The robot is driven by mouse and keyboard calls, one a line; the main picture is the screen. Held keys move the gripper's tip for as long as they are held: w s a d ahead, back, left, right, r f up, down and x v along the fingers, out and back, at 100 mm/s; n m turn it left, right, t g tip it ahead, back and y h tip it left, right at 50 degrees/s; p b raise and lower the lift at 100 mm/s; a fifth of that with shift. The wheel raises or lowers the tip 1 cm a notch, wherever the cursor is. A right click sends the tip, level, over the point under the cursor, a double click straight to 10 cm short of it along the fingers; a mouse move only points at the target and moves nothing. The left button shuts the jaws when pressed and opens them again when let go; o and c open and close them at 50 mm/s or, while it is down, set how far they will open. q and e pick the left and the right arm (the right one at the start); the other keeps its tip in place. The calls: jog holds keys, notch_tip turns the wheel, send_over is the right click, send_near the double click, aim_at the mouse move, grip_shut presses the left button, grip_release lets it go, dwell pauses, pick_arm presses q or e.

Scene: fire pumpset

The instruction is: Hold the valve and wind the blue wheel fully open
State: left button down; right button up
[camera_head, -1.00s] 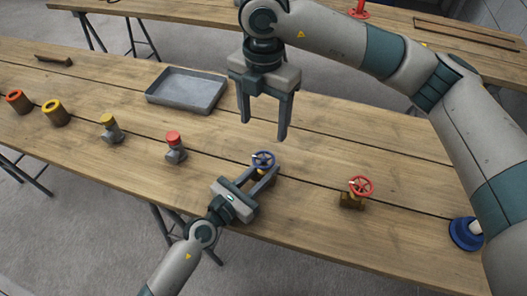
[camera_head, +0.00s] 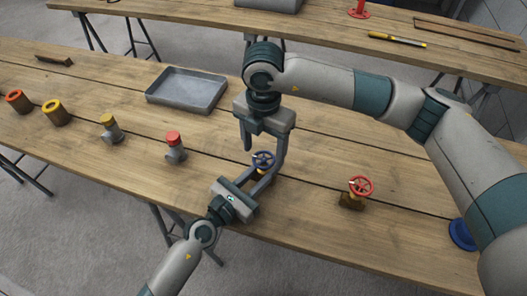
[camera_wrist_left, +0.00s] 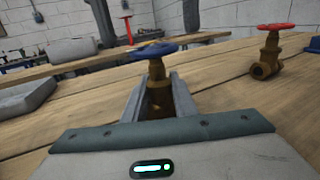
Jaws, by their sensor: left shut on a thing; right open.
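The valve with the blue wheel (camera_head: 263,158) stands upright near the front edge of the table. My left gripper (camera_head: 258,180) is shut on the valve's body, below the wheel. In the left wrist view the blue wheel (camera_wrist_left: 153,50) sits on the brass valve body (camera_wrist_left: 158,92), which is between the two fingers (camera_wrist_left: 158,100). My right gripper (camera_head: 263,154) is open and points down over the blue wheel, one finger to each side of it in the picture. I cannot tell whether its fingers touch the wheel.
A red-wheeled valve (camera_head: 360,187) stands to the right, with a blue flanged part (camera_head: 462,235) beyond it. Red-capped (camera_head: 175,148) and yellow-capped (camera_head: 109,128) fittings stand to the left. A grey tray (camera_head: 187,90) lies behind. A second table (camera_head: 330,28) is further back.

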jog(key=shift+f, duration=0.85)
jog(key=c, duration=1.1)
